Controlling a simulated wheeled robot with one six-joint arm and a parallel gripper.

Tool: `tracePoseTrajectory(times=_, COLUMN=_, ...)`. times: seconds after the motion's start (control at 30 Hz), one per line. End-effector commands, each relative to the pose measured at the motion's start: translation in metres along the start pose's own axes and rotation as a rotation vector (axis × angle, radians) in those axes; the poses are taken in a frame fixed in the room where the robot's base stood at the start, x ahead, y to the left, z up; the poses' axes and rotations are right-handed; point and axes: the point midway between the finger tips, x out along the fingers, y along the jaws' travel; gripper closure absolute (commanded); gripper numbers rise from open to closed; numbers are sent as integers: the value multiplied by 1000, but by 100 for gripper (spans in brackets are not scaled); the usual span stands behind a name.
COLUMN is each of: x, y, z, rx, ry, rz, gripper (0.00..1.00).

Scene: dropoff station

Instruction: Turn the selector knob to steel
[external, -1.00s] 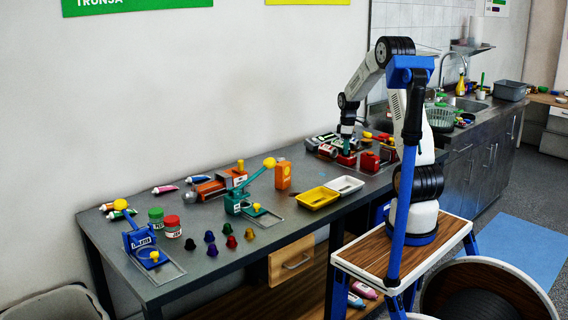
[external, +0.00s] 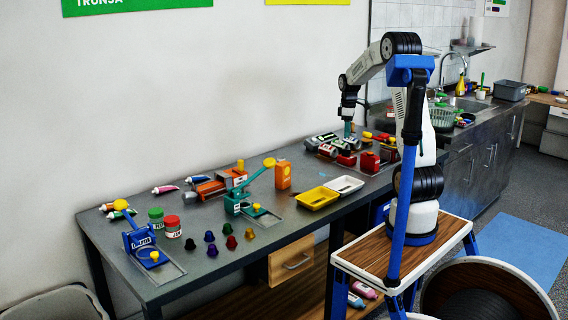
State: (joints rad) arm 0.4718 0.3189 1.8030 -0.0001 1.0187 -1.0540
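My gripper (external: 348,131) points straight down above the far right part of the workbench (external: 215,262). Below it is a group of red and grey devices. A small red block (external: 346,160) lies just under it, and a larger red device (external: 370,162) stands to its right. My gripper appears apart from the red block, with a small gap. Its fingers are too small to tell whether they are open or shut. I cannot make out the selector knob or its steel marking at this size.
A yellow tray (external: 317,198) and a white tray (external: 344,185) lie in front of the red devices. An orange bottle (external: 283,175), a teal lever press (external: 240,204) and several coloured pods stand further left. The sink counter (external: 470,130) is behind my arm.

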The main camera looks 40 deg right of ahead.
Motion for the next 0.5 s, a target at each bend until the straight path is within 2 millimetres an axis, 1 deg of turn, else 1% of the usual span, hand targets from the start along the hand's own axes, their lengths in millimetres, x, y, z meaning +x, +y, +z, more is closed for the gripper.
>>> tracePoseTrajectory(times=0.17, x=0, y=0, z=0, rx=-12, ry=0, rz=0, gripper=65)
tracePoseTrajectory(times=0.33, x=2, y=0, z=0, rx=-116, ry=-1, rz=-1, gripper=65)
tracePoseTrajectory(times=0.43, x=8, y=0, z=0, rx=-117, ry=-1, rz=-2, gripper=65)
tracePoseTrajectory(times=0.5, x=17, y=-1, z=0, rx=-117, ry=-2, rz=-3, gripper=65)
